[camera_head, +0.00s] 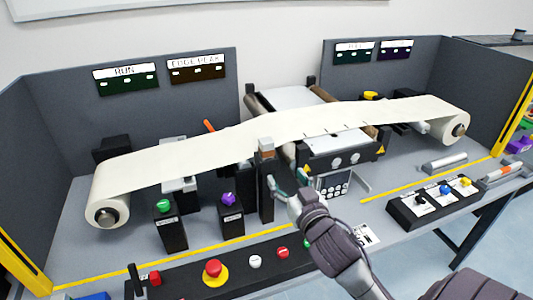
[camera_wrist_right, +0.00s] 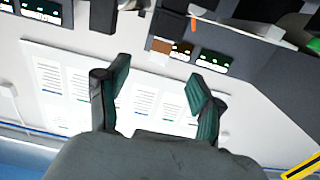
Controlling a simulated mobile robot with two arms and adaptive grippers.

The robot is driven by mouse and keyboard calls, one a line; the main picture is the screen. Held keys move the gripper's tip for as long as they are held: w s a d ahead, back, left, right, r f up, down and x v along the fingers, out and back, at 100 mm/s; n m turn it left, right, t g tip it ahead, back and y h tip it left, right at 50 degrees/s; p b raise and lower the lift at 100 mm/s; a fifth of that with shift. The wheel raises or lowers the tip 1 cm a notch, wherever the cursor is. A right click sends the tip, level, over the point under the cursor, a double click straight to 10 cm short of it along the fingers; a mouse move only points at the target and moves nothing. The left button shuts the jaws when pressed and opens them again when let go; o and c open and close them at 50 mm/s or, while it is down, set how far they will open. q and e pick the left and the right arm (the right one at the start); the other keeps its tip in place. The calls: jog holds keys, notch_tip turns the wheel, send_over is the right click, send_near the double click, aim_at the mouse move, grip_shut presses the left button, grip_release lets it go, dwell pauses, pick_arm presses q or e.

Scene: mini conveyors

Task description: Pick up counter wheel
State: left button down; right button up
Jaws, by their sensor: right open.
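I cannot make out for sure which part is the counter wheel. A dark upright post (camera_head: 266,190) with a small brown block (camera_head: 266,145) at its top stands in front of the paper web, near the middle. The brown block also shows in the right wrist view (camera_wrist_right: 160,46), beyond the fingertips and apart from them. My right gripper (camera_head: 287,184) is just right of the post, below its top. In the right wrist view its two fingers (camera_wrist_right: 157,84) are spread with nothing between them. My left gripper is not in view.
A cream paper web (camera_head: 240,132) runs between a left roll (camera_head: 108,195) and a right roll (camera_head: 455,126). Two button posts, green-topped (camera_head: 170,228) and purple-topped (camera_head: 231,215), stand left of the post. A button panel (camera_head: 185,279) lies along the front. A switch box (camera_head: 435,205) is at right.

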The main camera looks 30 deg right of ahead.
aim_at(268, 149)
jog(key=x, duration=0.3)
jog(key=r+p+x, duration=0.1)
jog(key=x, duration=0.1)
jog(key=p+x, duration=0.1)
jog(key=x, duration=0.2)
jog(key=shift+w+r, duration=0.15)
jog(key=shift+w, duration=0.2)
jog(key=p+x, duration=0.2)
jog(key=x, duration=0.3)
jog(key=shift+a+r, duration=0.1)
jog(key=shift+r, duration=0.05)
jog(key=shift+w, duration=0.2)
jog(key=shift+s, duration=0.1)
jog(key=shift+c, duration=0.8)
jog(key=c, duration=1.1)
grip_shut()
